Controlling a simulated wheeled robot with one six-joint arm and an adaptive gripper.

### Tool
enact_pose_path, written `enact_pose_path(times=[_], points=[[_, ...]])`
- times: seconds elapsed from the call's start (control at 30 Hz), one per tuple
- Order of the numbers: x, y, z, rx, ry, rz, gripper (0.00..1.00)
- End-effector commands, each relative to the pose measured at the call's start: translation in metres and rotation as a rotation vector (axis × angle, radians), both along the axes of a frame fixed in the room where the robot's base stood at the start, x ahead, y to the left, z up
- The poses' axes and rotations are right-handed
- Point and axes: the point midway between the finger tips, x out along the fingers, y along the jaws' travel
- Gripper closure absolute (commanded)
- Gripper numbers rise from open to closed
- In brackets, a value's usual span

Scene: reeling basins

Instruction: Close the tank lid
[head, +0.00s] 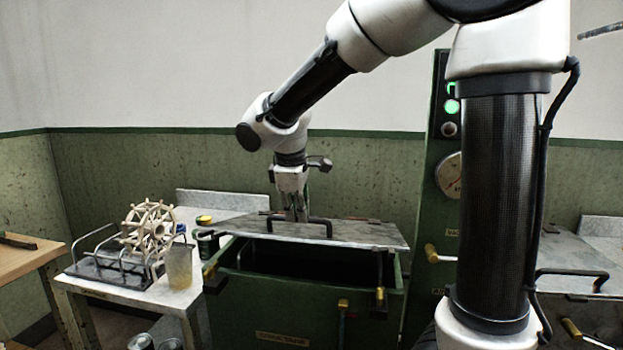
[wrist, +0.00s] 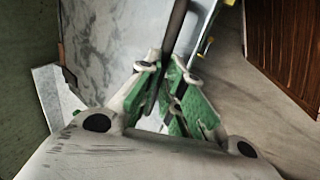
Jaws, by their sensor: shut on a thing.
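The tank (head: 300,322) is a green box in the middle of the head view, with a dark opening at its top. The tank lid (head: 365,234) is a flat grey slab over the back of the opening. The front of the opening shows uncovered. A black bar handle (head: 328,222) stands on the lid. My gripper (head: 297,216) comes down from above and is shut on the handle. In the wrist view, the dark handle bar (wrist: 175,35) runs between the green-padded fingers (wrist: 172,95). Their tips are partly hidden in the head view.
A side table (head: 180,297) at the left carries a wooden spoked wheel (head: 148,230), a black wire rack (head: 95,268) and a glass (head: 180,268). A green panel with a gauge (head: 449,175) stands right of the tank. Brass fittings (head: 380,295) stick out at the tank's front.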

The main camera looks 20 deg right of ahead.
Motion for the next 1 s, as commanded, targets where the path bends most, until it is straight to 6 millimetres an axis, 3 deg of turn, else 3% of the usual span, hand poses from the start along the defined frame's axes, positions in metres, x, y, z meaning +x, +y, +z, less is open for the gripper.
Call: enact_pose_path(times=[0.03,0.23,0.63,1.0], points=[[0.0,0.003,-0.01,0.0,0.004,0.0,1.0],[0.001,0.002,-0.006,0.001,0.0,-0.002,0.66],[-0.001,0.003,0.002,0.001,-0.002,0.0,0.66],[-0.021,0.017,0.075,0.002,-0.004,0.001,0.66]])
